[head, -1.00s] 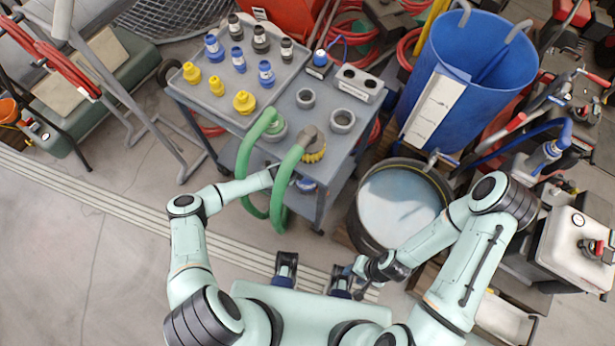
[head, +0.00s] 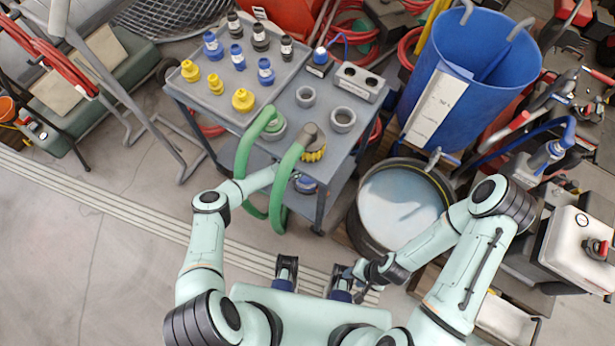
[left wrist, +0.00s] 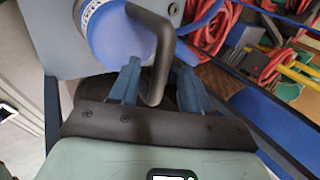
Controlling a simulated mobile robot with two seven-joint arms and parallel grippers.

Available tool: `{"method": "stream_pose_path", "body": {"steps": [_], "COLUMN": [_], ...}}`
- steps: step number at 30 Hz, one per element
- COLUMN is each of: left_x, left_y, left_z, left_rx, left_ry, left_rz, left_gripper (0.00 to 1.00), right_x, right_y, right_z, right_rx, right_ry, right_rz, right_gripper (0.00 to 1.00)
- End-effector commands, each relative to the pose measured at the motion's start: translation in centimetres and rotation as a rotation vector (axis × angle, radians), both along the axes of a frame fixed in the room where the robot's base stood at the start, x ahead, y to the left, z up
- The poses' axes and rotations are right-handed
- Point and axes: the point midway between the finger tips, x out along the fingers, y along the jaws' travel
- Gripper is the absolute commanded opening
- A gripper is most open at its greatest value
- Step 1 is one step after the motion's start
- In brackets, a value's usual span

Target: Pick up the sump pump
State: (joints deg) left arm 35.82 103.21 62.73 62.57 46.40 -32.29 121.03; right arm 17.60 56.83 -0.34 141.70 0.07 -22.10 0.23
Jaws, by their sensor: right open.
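The sump pump (left wrist: 112,35), a blue round body with a pale label band and a dark looped handle (left wrist: 155,70), is in the left wrist view. In the head view a small blue part (head: 305,184), likely the same pump, shows on the cart's lower shelf behind the green hose. My left gripper (left wrist: 157,82) is open, its blue fingers apart on either side of the handle; whether they touch it I cannot tell. In the head view it is hidden by the hose and cart. My right gripper (head: 361,284) is open near my body, left of the black drum.
The grey cart (head: 325,113) carries yellow, blue and dark fittings. A green hose (head: 283,178) hangs over its front edge, near my left forearm. A blue barrel (head: 465,75) and black drum (head: 355,220) stand right.

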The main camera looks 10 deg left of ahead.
Motion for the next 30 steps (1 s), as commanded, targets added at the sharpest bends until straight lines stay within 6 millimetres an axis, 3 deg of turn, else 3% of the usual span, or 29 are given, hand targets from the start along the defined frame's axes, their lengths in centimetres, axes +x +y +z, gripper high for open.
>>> {"method": "stream_pose_path", "body": {"steps": [1,4,30], "left_x": [0.0,-0.01,-0.02], "left_y": [0.03,0.04,0.09], "left_z": [0.0,0.01,0.0], "left_rx": [0.0,0.001,0.001], "left_ry": [0.0,0.0,0.001], "left_rz": [0.0,0.001,0.001], "left_gripper": [0.32,0.0,0.0], "right_x": [0.0,0.0,0.0], "right_y": [0.0,0.0,0.0], "right_z": [0.01,0.01,0.01], "right_rx": [0.0,0.0,0.0], "right_ry": [0.0,0.0,0.0], "right_rz": [0.0,0.0,0.0], "right_gripper": [0.43,0.43,0.43]}}
